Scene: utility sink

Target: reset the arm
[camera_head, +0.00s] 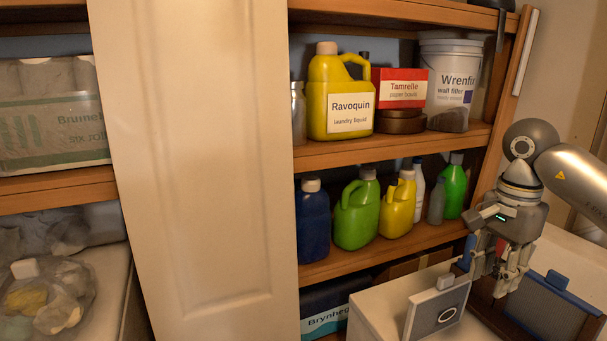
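My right arm comes in from the right edge. Its gripper (497,280) points down in front of the lower right of the shelving, above a pale box-like surface. The fingers look spread apart, with nothing visible between them. Whether the fingers touch either panel is hard to tell. My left gripper is not in view.
A cream door panel (200,170) stands in front of the wooden shelves. The yellow Ravoquin jug (340,95), red Tamrelle box (400,88) and Wrenfix bucket (449,85) are on the upper shelf. Several bottles, including a green jug (356,213), stand below.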

